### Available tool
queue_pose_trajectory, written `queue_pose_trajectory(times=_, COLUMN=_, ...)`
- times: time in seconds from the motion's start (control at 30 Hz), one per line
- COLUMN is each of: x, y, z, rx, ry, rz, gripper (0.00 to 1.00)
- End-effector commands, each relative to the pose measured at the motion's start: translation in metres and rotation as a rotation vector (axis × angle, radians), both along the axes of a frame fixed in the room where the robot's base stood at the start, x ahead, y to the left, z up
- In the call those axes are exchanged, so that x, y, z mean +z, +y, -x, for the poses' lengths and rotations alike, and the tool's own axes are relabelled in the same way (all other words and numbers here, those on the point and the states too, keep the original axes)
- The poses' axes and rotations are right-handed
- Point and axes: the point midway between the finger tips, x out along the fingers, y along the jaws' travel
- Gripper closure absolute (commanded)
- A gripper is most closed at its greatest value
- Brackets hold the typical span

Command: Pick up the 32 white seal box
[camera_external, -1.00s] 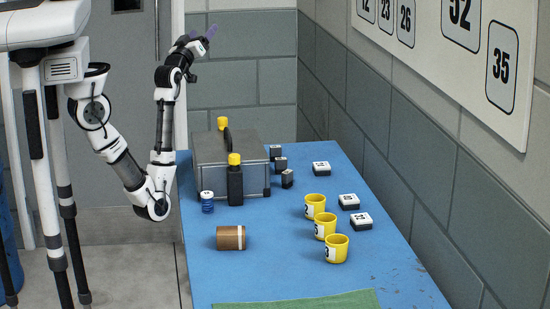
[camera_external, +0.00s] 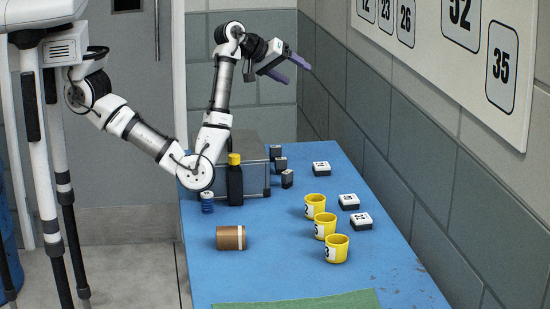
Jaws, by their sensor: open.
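Three low dark boxes with white tops stand along the right side of the blue table: one at the back (camera_external: 321,168), a middle one (camera_external: 348,202) and a front one (camera_external: 361,221). Their tops bear dark marks too small to read, so I cannot tell which is number 32. My gripper (camera_external: 298,73), with purple fingers, is open and empty. It is high above the back of the table, well apart from the boxes.
Several small dark blocks (camera_external: 287,178) stand beside a grey case (camera_external: 255,155), partly hidden by my arm. A wall (camera_external: 400,180) borders the right.

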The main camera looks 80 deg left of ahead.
Motion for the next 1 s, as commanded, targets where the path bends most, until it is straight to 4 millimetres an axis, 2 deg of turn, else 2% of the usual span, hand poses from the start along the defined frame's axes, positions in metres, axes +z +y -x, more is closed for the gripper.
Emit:
queue_pose_trajectory(times=0.03, x=-0.015, y=-0.025, z=-0.018, rx=-0.077, ry=0.053, rz=-0.028, gripper=0.31)
queue_pose_trajectory(times=0.17, x=-0.055, y=-0.087, z=-0.055, rx=-0.279, ry=0.208, rz=-0.136, gripper=0.31)
queue_pose_trajectory(times=0.2, x=-0.070, y=-0.107, z=-0.063, rx=-0.344, ry=0.258, rz=-0.175, gripper=0.31)
queue_pose_trajectory(times=0.3, x=-0.111, y=-0.155, z=-0.079, rx=-0.506, ry=0.388, rz=-0.270, gripper=0.31)
queue_pose_trajectory(times=0.43, x=-0.155, y=-0.201, z=-0.086, rx=-0.668, ry=0.520, rz=-0.367, gripper=0.31)
queue_pose_trajectory(times=0.53, x=-0.176, y=-0.221, z=-0.086, rx=-0.744, ry=0.583, rz=-0.411, gripper=0.31)
queue_pose_trajectory(times=0.63, x=-0.187, y=-0.229, z=-0.086, rx=-0.780, ry=0.612, rz=-0.432, gripper=0.31)
queue_pose_trajectory(times=0.77, x=-0.203, y=-0.231, z=-0.092, rx=-0.788, ry=0.622, rz=-0.436, gripper=0.31)
queue_pose_trajectory(times=1.0, x=-0.245, y=-0.229, z=-0.109, rx=-0.784, ry=0.620, rz=-0.433, gripper=0.31)
